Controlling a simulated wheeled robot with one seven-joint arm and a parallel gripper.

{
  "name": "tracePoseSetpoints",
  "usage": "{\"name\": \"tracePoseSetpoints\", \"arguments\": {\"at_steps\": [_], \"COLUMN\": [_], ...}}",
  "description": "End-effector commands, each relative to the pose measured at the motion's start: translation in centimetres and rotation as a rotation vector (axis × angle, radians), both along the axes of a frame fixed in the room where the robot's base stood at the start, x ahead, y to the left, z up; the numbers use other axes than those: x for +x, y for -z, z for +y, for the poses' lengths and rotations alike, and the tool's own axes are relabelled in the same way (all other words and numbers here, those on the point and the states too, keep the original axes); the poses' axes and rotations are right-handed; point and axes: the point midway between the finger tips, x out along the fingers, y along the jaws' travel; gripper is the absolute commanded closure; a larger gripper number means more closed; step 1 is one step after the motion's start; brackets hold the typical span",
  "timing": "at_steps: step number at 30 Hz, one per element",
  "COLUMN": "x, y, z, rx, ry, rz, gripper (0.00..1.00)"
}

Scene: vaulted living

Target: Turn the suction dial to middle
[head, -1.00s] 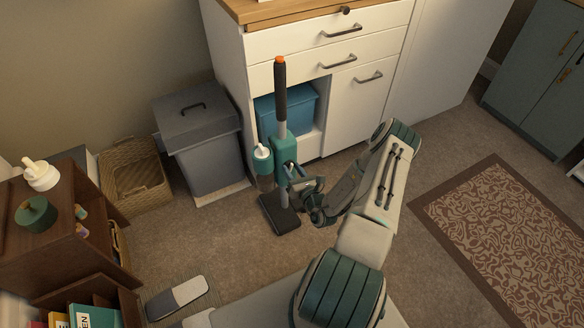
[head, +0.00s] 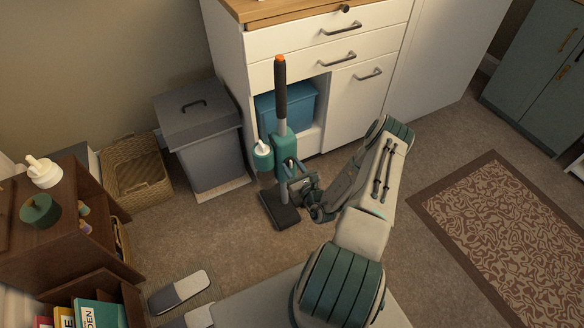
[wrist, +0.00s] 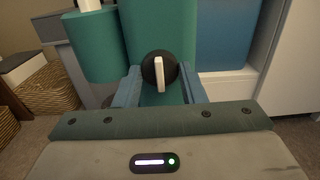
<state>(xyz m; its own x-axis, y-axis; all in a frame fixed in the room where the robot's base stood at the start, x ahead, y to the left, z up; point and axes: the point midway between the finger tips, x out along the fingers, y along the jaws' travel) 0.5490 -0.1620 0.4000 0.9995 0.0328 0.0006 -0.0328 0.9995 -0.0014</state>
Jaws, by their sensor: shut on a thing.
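The upright vacuum (head: 282,148) stands on the carpet in front of the white cabinet, with a teal body, a dark handle with an orange tip and a dark floor head. Its suction dial (wrist: 149,72) is a round black knob with a white pointer bar, seen in the wrist view on the teal body. The bar stands nearly upright in that picture. My gripper (wrist: 161,92) has its two blue fingers on either side of the dial and is shut on it. In the head view my gripper (head: 302,187) is at the vacuum's right side, and the dial is hard to make out.
A grey lidded bin (head: 205,140) and a wicker basket (head: 138,170) stand left of the vacuum. The white cabinet (head: 290,45) holds a blue box (head: 300,105) behind it. Slippers (head: 180,291) lie at the front left. Open carpet and a patterned rug (head: 500,235) are at right.

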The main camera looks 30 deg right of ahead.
Motion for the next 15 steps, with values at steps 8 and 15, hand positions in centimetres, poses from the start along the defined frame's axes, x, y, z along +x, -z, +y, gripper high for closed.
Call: {"name": "tracePoseSetpoints", "arguments": {"at_steps": [8,15], "x": [0.00,-0.41], "y": [0.02,0.00], "z": [-0.02,-0.03], "rx": [0.001,0.001], "ry": [0.000,0.001], "rz": [0.001,0.001], "gripper": [0.41,0.41]}}
